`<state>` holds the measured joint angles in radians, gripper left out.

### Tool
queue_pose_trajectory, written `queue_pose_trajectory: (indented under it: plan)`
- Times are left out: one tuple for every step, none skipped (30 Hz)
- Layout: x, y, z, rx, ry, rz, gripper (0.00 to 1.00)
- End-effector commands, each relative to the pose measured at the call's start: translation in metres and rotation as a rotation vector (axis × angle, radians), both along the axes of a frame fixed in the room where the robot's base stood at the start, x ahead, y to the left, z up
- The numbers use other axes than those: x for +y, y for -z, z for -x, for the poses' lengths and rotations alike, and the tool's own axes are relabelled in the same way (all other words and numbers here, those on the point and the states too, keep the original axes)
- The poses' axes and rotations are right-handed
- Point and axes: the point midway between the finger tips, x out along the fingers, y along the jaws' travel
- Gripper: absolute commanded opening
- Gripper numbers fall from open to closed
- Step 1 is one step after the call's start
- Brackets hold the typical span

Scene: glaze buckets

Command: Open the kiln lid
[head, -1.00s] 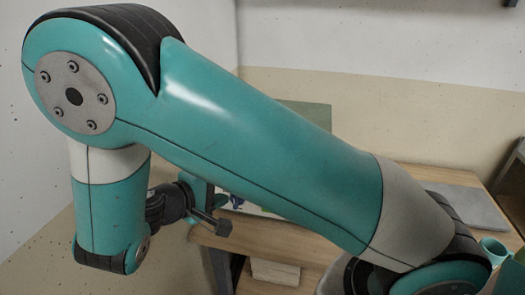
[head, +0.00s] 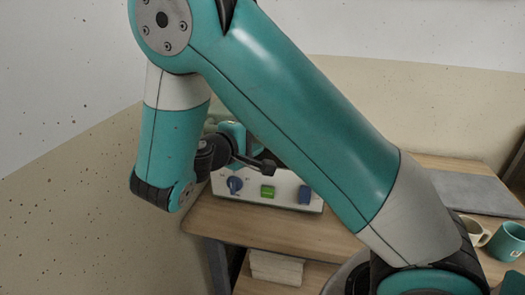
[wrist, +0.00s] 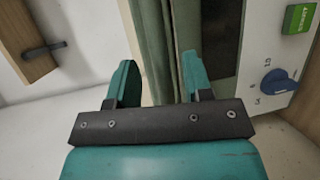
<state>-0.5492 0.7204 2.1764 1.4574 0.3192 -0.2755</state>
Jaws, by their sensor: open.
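The kiln's white front panel (head: 262,188) is partly behind my arm in the head view, with a blue knob, a green button and a blue switch. The panel also shows at the right in the wrist view (wrist: 262,45), turned sideways. A grey-green slab (wrist: 153,45), apparently the kiln lid's edge, runs between the fingers of my gripper (wrist: 158,80) in the wrist view. The gripper is open, one finger on each side of the slab; I cannot tell whether either touches it. Most of the kiln's top is hidden by my arm in the head view.
The kiln stands on a wooden table (head: 255,226). A grey slab (head: 465,190), a cream mug (head: 474,232) and a teal mug (head: 508,242) are at the right. A pale stack (head: 277,267) is below. A wooden piece with a dark handle (wrist: 28,45) shows in the wrist view.

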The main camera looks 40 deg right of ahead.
Motion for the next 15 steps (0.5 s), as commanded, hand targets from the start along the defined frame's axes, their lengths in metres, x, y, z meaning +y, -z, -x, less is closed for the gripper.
queue_pose_trajectory:
  plan:
    - [-0.011, 0.009, -0.002, -0.003, 0.005, -0.001, 0.46]
    - [-0.013, 0.009, -0.003, -0.003, 0.004, -0.002, 0.46]
    - [-0.017, 0.010, -0.004, -0.003, 0.002, -0.002, 0.46]
    - [-0.020, 0.010, -0.005, -0.002, 0.002, -0.003, 0.46]
    - [-0.022, 0.010, -0.006, -0.002, 0.002, -0.003, 0.46]
    - [-0.025, 0.010, -0.007, -0.002, 0.002, -0.003, 0.46]
    - [-0.027, 0.009, -0.007, -0.001, 0.001, -0.001, 0.46]
    - [-0.029, 0.009, -0.008, -0.001, 0.001, -0.001, 0.46]
    - [-0.031, 0.008, -0.008, -0.002, 0.000, -0.001, 0.46]
    - [-0.032, 0.008, -0.008, -0.002, 0.000, -0.001, 0.46]
    - [-0.033, 0.008, -0.009, -0.001, 0.000, 0.000, 0.46]
    - [-0.033, 0.007, -0.009, 0.000, -0.001, 0.000, 0.46]
    - [-0.034, 0.007, -0.009, 0.000, -0.001, 0.000, 0.46]
    - [-0.034, 0.007, -0.009, 0.001, -0.001, 0.000, 0.46]
    - [-0.034, 0.006, -0.009, 0.001, -0.001, 0.000, 0.46]
